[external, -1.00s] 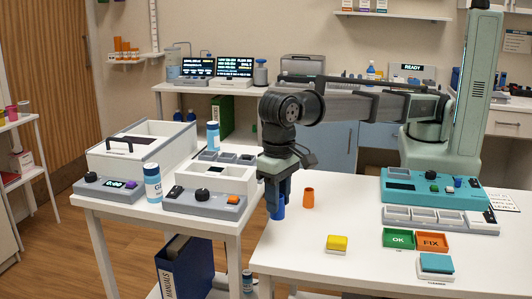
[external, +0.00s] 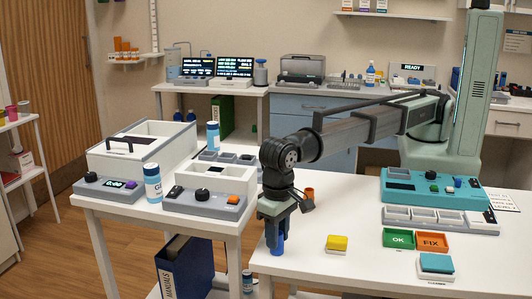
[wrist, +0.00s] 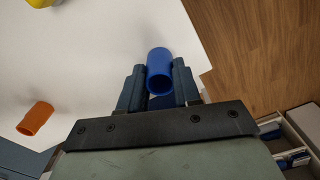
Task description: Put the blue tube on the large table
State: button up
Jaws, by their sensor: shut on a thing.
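The blue tube (external: 280,243) is held upright between the fingers of my gripper (external: 275,238), over the left end of the large white table (external: 330,272). In the wrist view the tube (wrist: 159,70) shows its open end between the two dark fingers (wrist: 159,88), with the white table top beyond it. I cannot tell whether its lower end touches the table.
The smaller table (external: 215,223) with devices stands left, across a gap.

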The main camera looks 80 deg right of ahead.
jog(key=shift+f, duration=0.1)
jog(key=o, duration=1)
notch_tip(320, 180, up, 12)
jog(key=shift+r, duration=0.15)
dwell(0.4)
jog(key=shift+w, duration=0.1)
